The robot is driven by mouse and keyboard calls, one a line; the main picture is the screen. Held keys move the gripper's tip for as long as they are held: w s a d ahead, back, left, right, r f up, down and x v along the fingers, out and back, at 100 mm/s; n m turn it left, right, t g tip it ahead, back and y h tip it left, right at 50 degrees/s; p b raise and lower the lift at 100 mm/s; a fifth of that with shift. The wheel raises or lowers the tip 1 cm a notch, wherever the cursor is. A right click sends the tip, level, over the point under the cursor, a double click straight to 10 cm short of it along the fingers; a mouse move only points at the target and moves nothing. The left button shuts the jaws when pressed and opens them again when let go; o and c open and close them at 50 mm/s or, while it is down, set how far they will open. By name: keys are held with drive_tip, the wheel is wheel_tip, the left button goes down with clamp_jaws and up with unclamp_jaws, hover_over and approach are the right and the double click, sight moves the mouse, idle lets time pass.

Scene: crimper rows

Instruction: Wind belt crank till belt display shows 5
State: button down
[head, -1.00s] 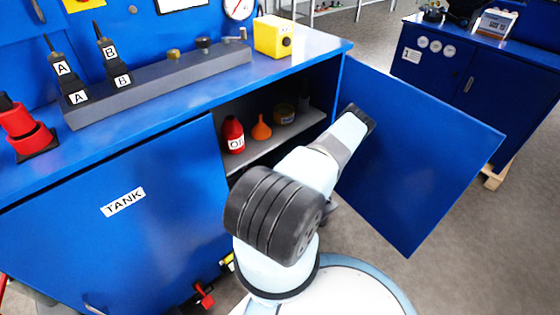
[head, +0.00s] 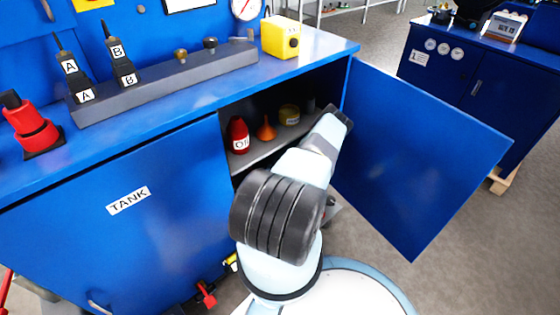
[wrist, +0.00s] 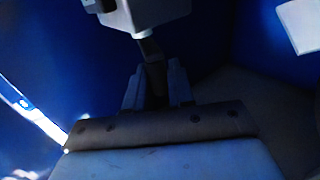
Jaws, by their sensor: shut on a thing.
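In the wrist view my gripper (wrist: 157,85) is shut on a dark, narrow handle-like part (wrist: 152,52), which sits between its two fingers. A pale grey box (wrist: 150,8) is just beyond it at the top edge of the picture. I cannot tell for certain that the held part is the belt crank. In the head view my arm reaches into the open cabinet beside its door, and the gripper is hidden there. No belt display can be made out in either view.
The open blue door (head: 420,150) stands right of my arm. A red oil bottle (head: 238,135), an orange funnel (head: 266,129) and a yellowish tin (head: 289,115) stand on the cabinet shelf. A yellow box (head: 280,37) sits on the blue bench above. Grey floor is free at the right.

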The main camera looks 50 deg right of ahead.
drive_tip(key=shift+w+a, duration=0.1)
drive_tip(key=shift+a, duration=0.05)
drive_tip(key=c, duration=1.1)
unclamp_jaws()
drive_tip(key=v, duration=1.3)
drive_tip(key=shift+a, duration=0.35)
drive_tip(key=shift+o, duration=0.2)
